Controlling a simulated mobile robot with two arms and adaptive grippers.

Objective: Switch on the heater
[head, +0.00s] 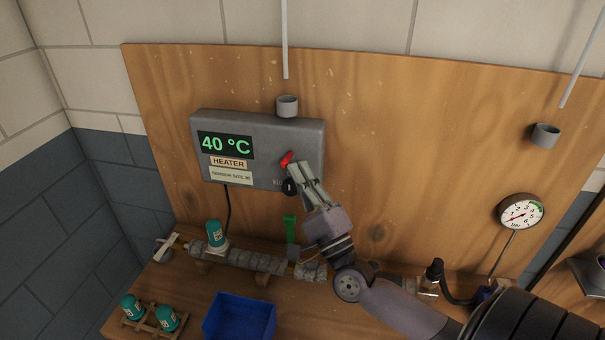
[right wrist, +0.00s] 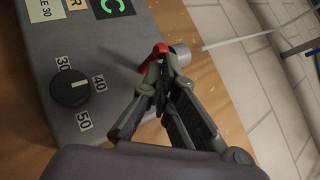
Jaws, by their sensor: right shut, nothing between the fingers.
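The heater (head: 257,135) is a grey box on the wooden back panel, with a lit green display (head: 226,146) reading 40 °C. A red switch lever (head: 286,158) sits on its front at the right; it also shows in the right wrist view (right wrist: 155,54). A black knob (right wrist: 70,87) has labels 30, 40 and 50 around it, its white mark towards 40. My right gripper (head: 294,167) is shut and empty, its fingertips right at the red lever; whether they touch it I cannot tell. The gripper partly covers the knob and its labels in the head view. My left gripper is not in view.
Below the heater are a wrapped pipe (head: 245,260) with a green lever (head: 290,229) and a teal-capped bottle (head: 215,234). A blue bin (head: 239,316) and a wooden rack (head: 150,322) with teal bottles stand in front. A pressure gauge (head: 521,211) is at right.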

